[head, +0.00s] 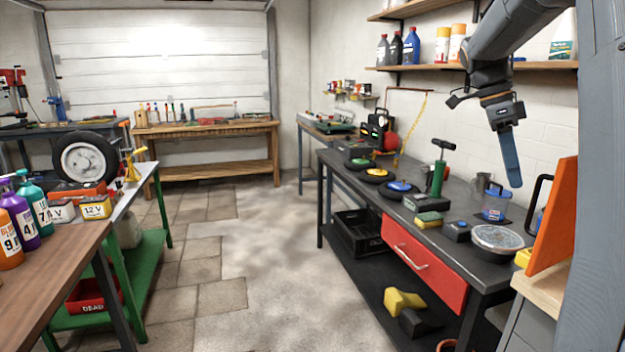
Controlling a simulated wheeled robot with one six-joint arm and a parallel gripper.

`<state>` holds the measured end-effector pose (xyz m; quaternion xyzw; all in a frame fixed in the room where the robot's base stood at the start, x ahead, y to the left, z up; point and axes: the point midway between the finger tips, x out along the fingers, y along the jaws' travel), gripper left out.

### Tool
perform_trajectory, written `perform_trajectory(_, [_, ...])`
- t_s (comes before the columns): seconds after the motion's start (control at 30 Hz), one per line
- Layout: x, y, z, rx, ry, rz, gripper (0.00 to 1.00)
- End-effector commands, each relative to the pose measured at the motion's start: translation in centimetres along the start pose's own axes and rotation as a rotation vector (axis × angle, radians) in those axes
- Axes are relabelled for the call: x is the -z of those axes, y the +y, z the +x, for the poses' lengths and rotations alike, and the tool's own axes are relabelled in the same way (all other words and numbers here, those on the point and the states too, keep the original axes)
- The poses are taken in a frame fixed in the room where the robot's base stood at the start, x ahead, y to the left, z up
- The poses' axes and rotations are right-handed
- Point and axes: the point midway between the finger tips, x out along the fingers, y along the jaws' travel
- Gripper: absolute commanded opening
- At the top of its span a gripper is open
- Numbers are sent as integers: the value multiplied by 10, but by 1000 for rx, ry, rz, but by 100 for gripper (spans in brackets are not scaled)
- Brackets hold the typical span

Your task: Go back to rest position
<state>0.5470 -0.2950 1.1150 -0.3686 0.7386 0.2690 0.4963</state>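My arm comes in from the top right, in front of the wall shelf. My gripper (512,182) hangs from its end, pointing down above the dark workbench (350,180). A long blue piece shows below the dark wrist, seen nearly edge-on. I cannot tell whether it is a finger or a held thing, nor whether the gripper is open or shut. The gripper's lower end appears apart from the bench top, above and near a clear blue-marked container (495,205).
A green hand pump (438,168), a round tray of small parts (498,238) and an orange panel (553,220) stand near my arm. The bench has a red drawer (422,265). The floor (265,260) between the benches is clear.

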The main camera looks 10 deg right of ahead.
Motion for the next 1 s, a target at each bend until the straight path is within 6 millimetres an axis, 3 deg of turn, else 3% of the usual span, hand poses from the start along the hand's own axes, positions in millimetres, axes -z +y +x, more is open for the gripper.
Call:
perform_trajectory(0.27, [-104,71,51,78,-110,-712,28])
perform_trajectory(0.5, [-177,166,104,203,-185,-1359,28])
perform_trajectory(0.63, [-201,223,132,284,-201,-1679,28])
perform_trajectory(0.8, [-214,281,162,373,-196,-1986,28])
perform_trajectory(1.0, [-217,309,176,424,-182,-2142,28])
